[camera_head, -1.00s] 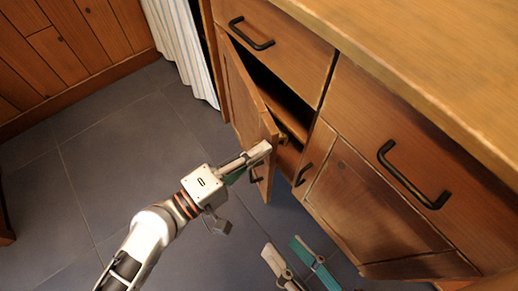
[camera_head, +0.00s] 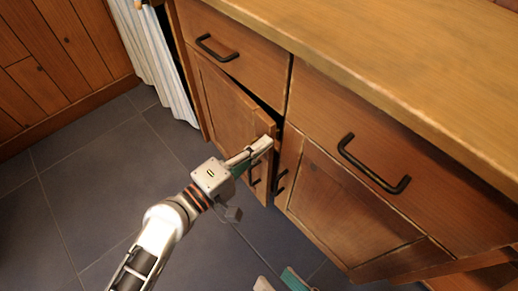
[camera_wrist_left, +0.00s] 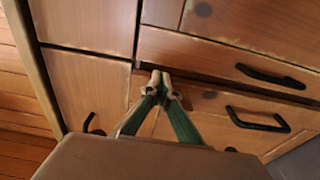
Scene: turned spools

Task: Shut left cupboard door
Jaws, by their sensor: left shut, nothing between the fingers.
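The left cupboard door (camera_head: 225,108) is a wooden panel below a drawer, standing slightly ajar. A dark gap shows along its top near the free edge. Its dark handle (camera_head: 254,180) is partly hidden by my gripper. My left gripper (camera_head: 266,143) is shut and empty, its tips at the outer face of the door by the free edge; I cannot tell whether they touch. Its closed fingers also show in the left wrist view (camera_wrist_left: 160,82), in front of wooden fronts. My right gripper (camera_head: 277,280) shows only its parted fingertips at the bottom edge, apart from the cupboard.
The right cupboard door (camera_head: 345,205) stands beside the left one, with its own dark handle (camera_head: 280,181). Drawers with black pulls and a wooden worktop (camera_head: 400,70) are above. A striped curtain (camera_head: 155,65) hangs at left. The tiled floor (camera_head: 90,180) is clear.

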